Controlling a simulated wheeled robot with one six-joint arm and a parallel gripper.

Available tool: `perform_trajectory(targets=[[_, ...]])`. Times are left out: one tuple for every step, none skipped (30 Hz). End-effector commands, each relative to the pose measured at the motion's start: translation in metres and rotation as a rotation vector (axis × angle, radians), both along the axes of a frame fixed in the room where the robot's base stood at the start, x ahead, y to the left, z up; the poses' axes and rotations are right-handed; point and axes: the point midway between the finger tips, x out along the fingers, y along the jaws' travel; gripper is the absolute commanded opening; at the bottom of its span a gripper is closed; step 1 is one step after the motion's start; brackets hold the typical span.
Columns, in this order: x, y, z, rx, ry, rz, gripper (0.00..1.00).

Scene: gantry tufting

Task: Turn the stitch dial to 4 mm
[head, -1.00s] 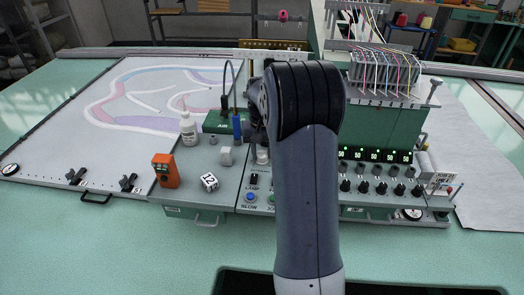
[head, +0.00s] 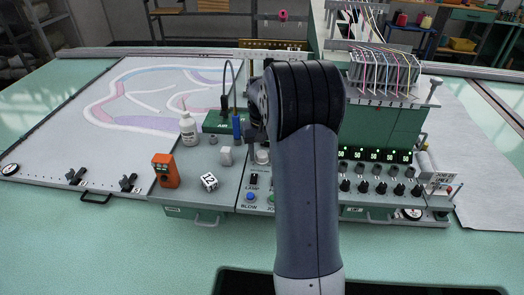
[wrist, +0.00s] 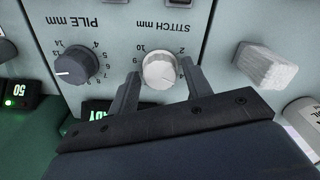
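The stitch dial (wrist: 163,72) is a pale round knob under the upside-down label STITCH mm in the wrist view. Marks 2 and 10 show beside it; its pointer is too unclear to read a setting. My gripper (wrist: 161,76) has one dark finger on each side of the knob. The fingers stand apart with the knob between them, very close to its sides; I cannot tell whether they touch it.

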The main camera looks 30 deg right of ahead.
Motion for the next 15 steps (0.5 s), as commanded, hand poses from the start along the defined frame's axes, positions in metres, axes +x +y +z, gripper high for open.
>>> perform_trajectory(targets=[[0.0,0.0,0.0,0.0,0.001,0.0,0.51],[0.0,0.0,0.0,0.0,0.001,0.0,0.54],[0.0,0.0,0.0,0.0,0.001,0.0,0.55],[0.0,0.0,0.0,0.0,0.002,0.0,0.55],[0.0,0.0,-0.001,0.0,0.002,0.0,0.55],[0.0,0.0,-0.001,0.0,0.002,0.0,0.55],[0.0,0.0,-0.001,0.0,0.002,0.0,0.55],[0.0,0.0,-0.001,0.0,0.002,0.0,0.55],[0.0,0.0,0.0,0.0,0.002,0.0,0.55],[0.0,0.0,0.0,0.0,0.002,0.0,0.55],[0.0,0.0,0.002,0.0,0.001,0.0,0.55],[0.0,0.0,0.005,0.0,0.0,0.0,0.55],[0.0,0.0,0.007,0.0,-0.001,0.0,0.55],[0.0,0.0,0.011,0.0,-0.001,0.0,0.55],[0.001,0.0,0.017,0.0,-0.002,0.0,0.55]])
